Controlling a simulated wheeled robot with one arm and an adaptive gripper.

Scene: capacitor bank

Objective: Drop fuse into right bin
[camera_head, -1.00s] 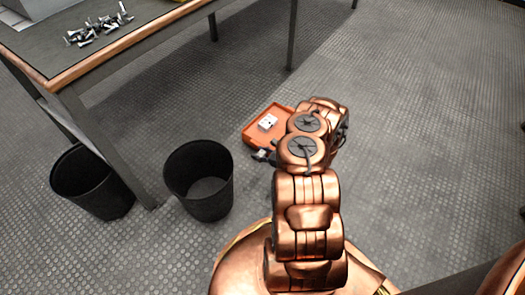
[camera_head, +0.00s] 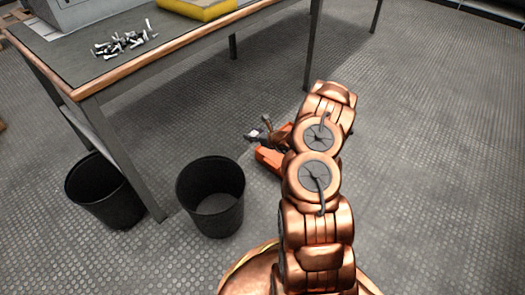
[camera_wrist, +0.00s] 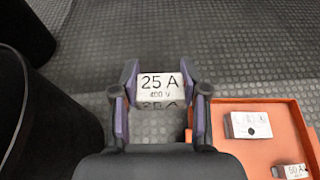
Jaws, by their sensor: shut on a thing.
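My gripper (camera_wrist: 160,90) is shut on a white fuse (camera_wrist: 160,84) marked "25 A 400 V", held between its two fingers in the wrist view. In the head view my gripper (camera_head: 256,134) shows small, beside the orange tray and to the right of the bins. The right bin (camera_head: 212,200) is a black round bin standing on the floor; its inside looks empty. In the wrist view a black bin wall (camera_wrist: 14,120) stands at the left edge, apart from the fuse.
An orange tray (camera_wrist: 262,152) on the floor holds a white fuse (camera_wrist: 248,125) and another marked "50 A" (camera_wrist: 291,171). A second black bin (camera_head: 100,190) stands left, by the table leg. The table (camera_head: 75,62) bears loose metal bolts (camera_head: 124,40) and a yellow object (camera_head: 198,8).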

